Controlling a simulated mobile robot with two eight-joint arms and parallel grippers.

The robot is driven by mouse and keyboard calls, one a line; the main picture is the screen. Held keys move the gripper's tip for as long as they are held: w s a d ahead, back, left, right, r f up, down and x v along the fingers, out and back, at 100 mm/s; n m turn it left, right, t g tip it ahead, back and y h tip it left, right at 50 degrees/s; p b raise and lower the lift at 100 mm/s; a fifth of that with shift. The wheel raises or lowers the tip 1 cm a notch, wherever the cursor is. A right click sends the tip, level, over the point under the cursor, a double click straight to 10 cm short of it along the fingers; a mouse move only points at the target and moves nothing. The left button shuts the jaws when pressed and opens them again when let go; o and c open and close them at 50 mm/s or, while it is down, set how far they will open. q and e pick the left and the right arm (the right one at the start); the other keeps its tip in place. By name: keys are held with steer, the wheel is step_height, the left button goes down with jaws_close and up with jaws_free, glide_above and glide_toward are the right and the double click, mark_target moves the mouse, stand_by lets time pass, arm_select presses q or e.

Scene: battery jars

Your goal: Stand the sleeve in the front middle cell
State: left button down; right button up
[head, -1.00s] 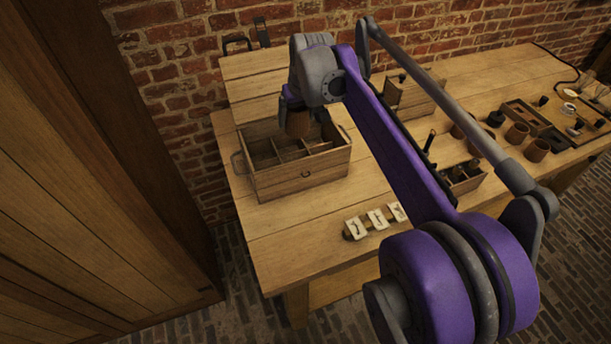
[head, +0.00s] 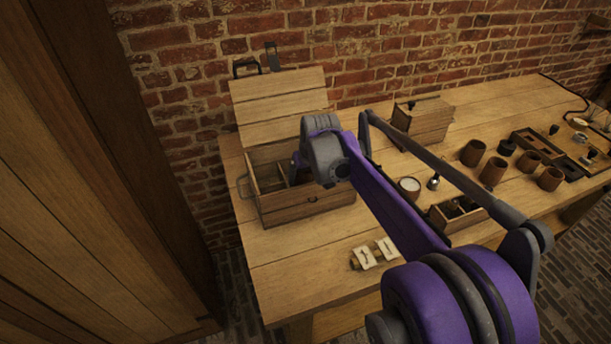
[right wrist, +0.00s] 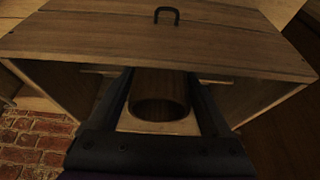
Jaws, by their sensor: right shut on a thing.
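The brown cylindrical sleeve (right wrist: 160,86) sits between the two dark fingers of my right gripper (right wrist: 160,76) in the right wrist view. Its round open end faces the camera. The right gripper is shut on it, and the fingers reach down into the open wooden box. The divided box (head: 306,207) stands on the left of the table with its lid open. In the head view the sleeve is hidden behind my right arm and the box wall. I cannot tell which cell it is in or whether it touches the floor. My left gripper is not in view.
Pale cards on a holder (head: 367,258) lie in front of the box. A small wooden tray (head: 460,217), a cup with a white top (head: 409,185) and several brown cups are to the right. A brick wall (head: 330,45) stands behind.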

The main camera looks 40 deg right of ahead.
steer(key=shift+f+b, duration=0.3)
steer(key=shift+f, duration=0.25)
steer(key=o, duration=1.2)
steer(key=shift+o, duration=0.2)
steer(key=shift+r, duration=0.25)
steer(key=p+v, duration=0.2)
steer(key=v, duration=1)
steer(key=shift+s+a+r, duration=0.1)
steer(key=shift+r, duration=0.3)
steer(key=s+a+f+n, duration=0.1)
steer(key=s+a+f, duration=0.5)
steer(key=s+a+f+n+y, duration=0.1)
steer(key=s+a+f, duration=0.5)
steer(key=a, duration=0.1)
steer(key=s+a+f+n, duration=0.1)
steer(key=s+a+f, duration=0.5)
steer(key=shift+s+a+n+t, duration=0.25)
steer(key=shift+s+n+t, duration=0.05)
steer(key=shift+s+t, duration=0.1)
